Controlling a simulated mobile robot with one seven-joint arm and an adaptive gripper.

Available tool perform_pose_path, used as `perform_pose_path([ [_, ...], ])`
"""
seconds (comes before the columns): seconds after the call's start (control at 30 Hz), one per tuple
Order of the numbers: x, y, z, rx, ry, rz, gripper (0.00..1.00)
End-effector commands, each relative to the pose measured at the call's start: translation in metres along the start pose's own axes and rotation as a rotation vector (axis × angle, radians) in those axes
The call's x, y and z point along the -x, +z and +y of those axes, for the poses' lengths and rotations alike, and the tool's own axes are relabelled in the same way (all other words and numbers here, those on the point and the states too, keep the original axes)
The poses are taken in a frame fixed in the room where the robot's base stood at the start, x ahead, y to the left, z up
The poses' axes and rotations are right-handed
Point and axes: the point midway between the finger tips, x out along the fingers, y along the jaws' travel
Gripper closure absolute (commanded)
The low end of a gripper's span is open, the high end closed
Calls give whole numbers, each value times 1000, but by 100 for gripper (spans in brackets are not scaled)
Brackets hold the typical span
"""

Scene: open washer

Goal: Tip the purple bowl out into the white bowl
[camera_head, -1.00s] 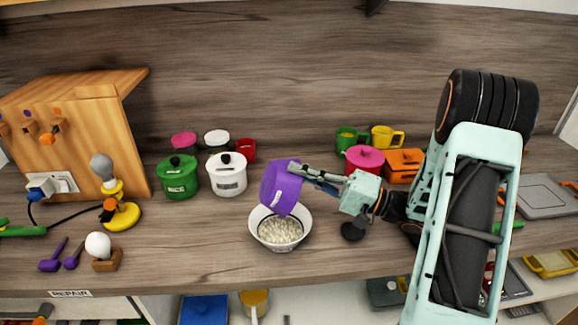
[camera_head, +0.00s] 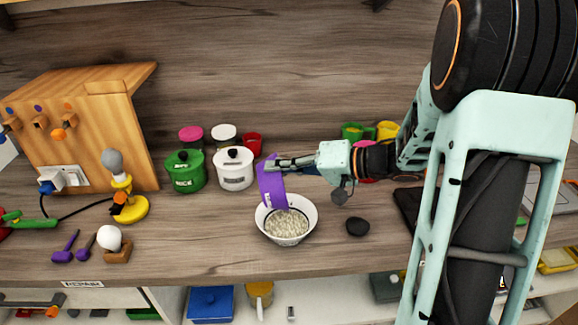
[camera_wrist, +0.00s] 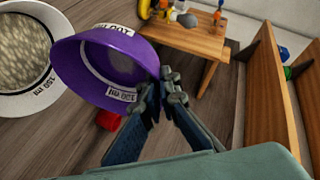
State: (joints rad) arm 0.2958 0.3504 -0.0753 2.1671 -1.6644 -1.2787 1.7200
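The purple bowl (camera_head: 271,186) is held by its rim in my gripper (camera_head: 270,164), tipped steeply on its side above the back left rim of the white bowl. In the wrist view the purple bowl (camera_wrist: 95,70) shows an inside that looks empty, and my gripper (camera_wrist: 160,82) is shut on its edge. The white bowl (camera_head: 264,221) stands upright on the counter and holds a heap of pale, rice-like grains (camera_head: 287,224). It also shows at the left of the wrist view (camera_wrist: 20,103). Whether the two bowls touch is unclear.
A green pot (camera_head: 185,172) and a white pot (camera_head: 234,170) stand behind and left. A black round lid (camera_head: 357,227) lies right of the white bowl. A wooden box (camera_head: 120,135) and a yellow lamp (camera_head: 130,207) stand left.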

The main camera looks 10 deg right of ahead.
Motion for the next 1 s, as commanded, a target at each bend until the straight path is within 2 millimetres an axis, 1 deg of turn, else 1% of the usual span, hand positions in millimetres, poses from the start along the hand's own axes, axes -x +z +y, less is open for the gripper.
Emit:
perform_pose_path([
  [0.03, -4, 0, -6, 25, 30, -11, 100],
  [0.37, -30, 9, -23, 158, 267, -94, 100],
  [0.7, -55, 20, -31, 296, 522, -184, 100],
  [0.77, -54, 19, -31, 295, 541, -189, 100],
  [1.0, -60, 24, -30, 334, 609, -216, 100],
])
